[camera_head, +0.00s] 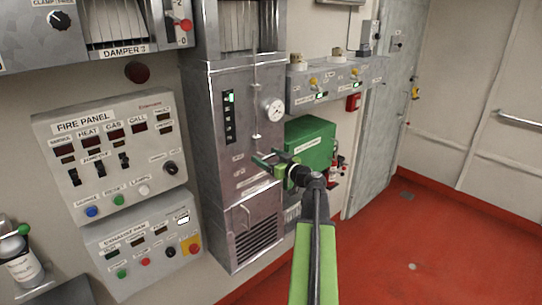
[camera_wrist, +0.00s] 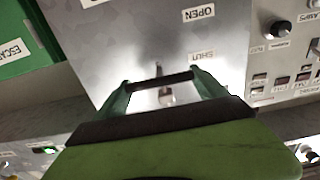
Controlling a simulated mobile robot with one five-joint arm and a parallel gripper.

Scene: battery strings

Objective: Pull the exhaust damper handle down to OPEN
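The grey metal damper cabinet (camera_head: 235,115) stands left of centre in the head view. In the wrist view its face (camera_wrist: 130,35) carries an OPEN label (camera_wrist: 198,12) and a SHUT label (camera_wrist: 202,55). A small pale metal piece (camera_wrist: 166,96), seemingly part of the handle, shows between my fingers near the SHUT label. A dark bar (camera_wrist: 160,82) crosses between the fingertips; I cannot tell whether it belongs to the handle. My gripper (camera_head: 268,157) is at the lower front of the cabinet, its green fingers apart. Contact with the handle cannot be told.
A fire panel (camera_head: 108,150) and a lower control box (camera_head: 145,245) are on the left wall. The red floor (camera_head: 430,250) is clear at right.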

